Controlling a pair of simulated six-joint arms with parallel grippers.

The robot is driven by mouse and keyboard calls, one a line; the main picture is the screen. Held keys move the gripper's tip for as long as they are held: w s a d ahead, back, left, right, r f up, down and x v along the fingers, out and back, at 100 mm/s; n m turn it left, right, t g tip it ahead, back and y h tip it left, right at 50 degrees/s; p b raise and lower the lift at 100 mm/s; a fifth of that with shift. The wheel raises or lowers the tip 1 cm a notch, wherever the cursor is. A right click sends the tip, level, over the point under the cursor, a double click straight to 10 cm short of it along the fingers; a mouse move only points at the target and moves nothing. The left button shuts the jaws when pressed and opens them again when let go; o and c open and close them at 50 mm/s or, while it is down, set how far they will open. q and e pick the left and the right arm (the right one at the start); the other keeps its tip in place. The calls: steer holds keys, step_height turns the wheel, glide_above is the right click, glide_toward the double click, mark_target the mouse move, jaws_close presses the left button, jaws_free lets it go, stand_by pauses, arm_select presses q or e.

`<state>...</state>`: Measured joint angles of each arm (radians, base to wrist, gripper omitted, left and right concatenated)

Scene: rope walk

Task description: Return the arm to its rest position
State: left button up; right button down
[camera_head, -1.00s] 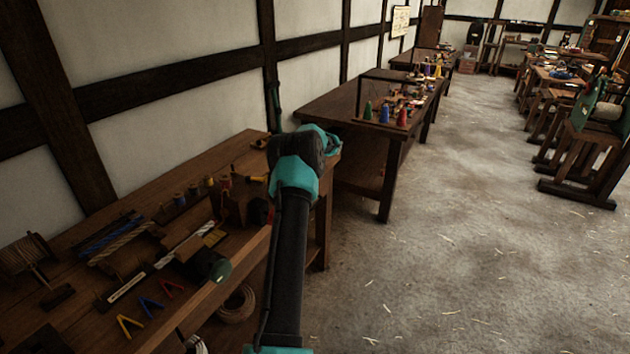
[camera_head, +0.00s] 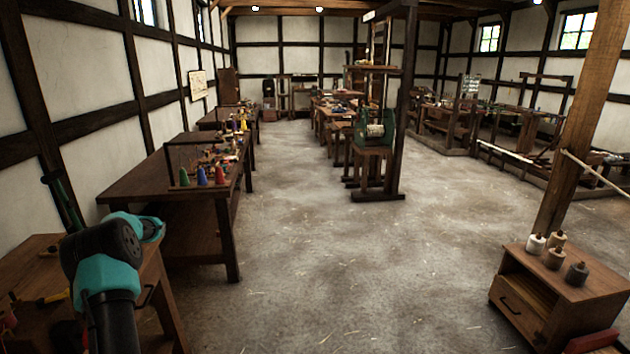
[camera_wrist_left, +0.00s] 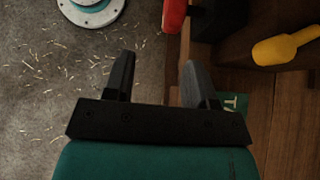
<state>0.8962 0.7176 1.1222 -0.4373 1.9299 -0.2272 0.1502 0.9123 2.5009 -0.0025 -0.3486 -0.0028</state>
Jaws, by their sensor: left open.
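My left gripper (camera_wrist_left: 158,75) shows in the left wrist view with its two dark fingers apart and nothing between them. It is above the edge of a wooden workbench (camera_wrist_left: 283,115), with strewn floor on the left side of that view. In the head view, a teal and black part of my arm rises at the lower left, over the near workbench (camera_head: 35,262); the gripper itself cannot be made out there. My right gripper is in neither view.
A long table (camera_head: 140,181) with coloured cones stands beyond. A small cabinet (camera_head: 560,277) with spools stands at right. The middle floor (camera_head: 300,220) is clear.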

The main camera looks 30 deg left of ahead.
arm_select(q)
steer(key=w+d+f+m+t+y, duration=0.1)
steer(key=w+d+f, duration=0.4)
steer(key=d+f, duration=0.35)
steer(key=w+d+f+m+t, duration=0.2)
steer(key=w+d+f, duration=0.3)
steer(key=d+f, duration=0.3)
steer(key=w+d+f+m+t+y, duration=0.1)
steer(key=w+d+f, duration=0.45)
steer(key=d, duration=0.35)
steer(key=s+d+f+t, duration=0.1)
steer(key=d+f+t, duration=0.15)
steer(key=d, duration=0.75)
steer(key=s+d+f+t, duration=0.1)
steer(key=d+f, duration=0.3)
steer(key=d, duration=0.5)
steer(key=s+d+t, duration=0.2)
steer(key=s+d, duration=0.6)
steer(key=d, duration=0.4)
steer(key=shift+d+r+m, duration=0.3)
steer(key=shift+d+r, duration=0.05)
